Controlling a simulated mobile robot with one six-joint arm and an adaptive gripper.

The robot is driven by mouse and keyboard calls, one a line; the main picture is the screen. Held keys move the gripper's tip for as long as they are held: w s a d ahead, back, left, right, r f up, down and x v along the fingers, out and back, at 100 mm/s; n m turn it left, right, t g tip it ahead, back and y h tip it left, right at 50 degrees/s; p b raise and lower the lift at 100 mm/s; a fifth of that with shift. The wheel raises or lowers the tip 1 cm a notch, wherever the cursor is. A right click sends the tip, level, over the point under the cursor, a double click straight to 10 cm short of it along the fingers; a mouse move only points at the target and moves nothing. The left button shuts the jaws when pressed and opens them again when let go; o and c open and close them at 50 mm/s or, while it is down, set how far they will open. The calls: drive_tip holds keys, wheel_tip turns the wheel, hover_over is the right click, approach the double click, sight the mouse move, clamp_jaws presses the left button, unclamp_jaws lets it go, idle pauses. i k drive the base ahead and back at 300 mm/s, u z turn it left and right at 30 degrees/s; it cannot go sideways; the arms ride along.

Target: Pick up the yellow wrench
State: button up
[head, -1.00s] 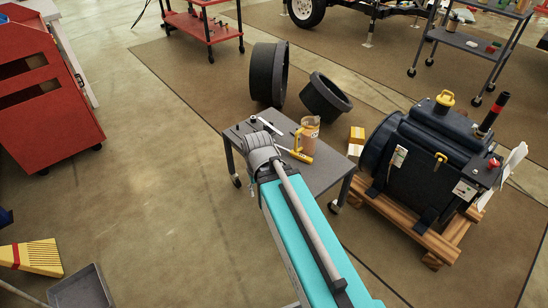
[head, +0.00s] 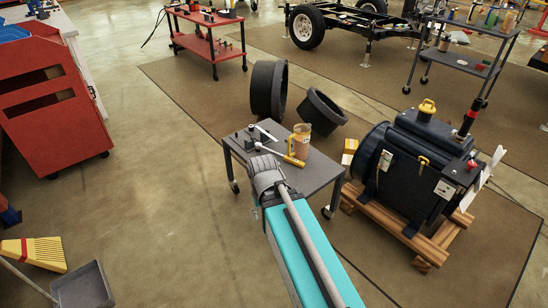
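A small tool with a yellow handle (head: 293,160) and a pale shaft lies on the grey cart top (head: 316,178), in front of an amber jug. It appears to be the yellow wrench, but it is too small to be sure. My teal arm reaches up from the bottom of the head view, and its grey ridged end is over or beside the cart's front left part. My gripper cannot be made out; it seems hidden by the arm's end. I cannot tell whether anything is held or touched.
The jug (head: 301,141) and a dark block (head: 250,136) with a silver tool share the cart top. A dark engine (head: 405,170) on a wooden pallet stands right of the cart. Two black rings (head: 268,88) stand behind.

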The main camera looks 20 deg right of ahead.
sight(259, 146)
drive_tip(key=u, duration=0.45)
drive_tip(key=i, duration=0.85)
drive_tip(key=u, duration=0.05)
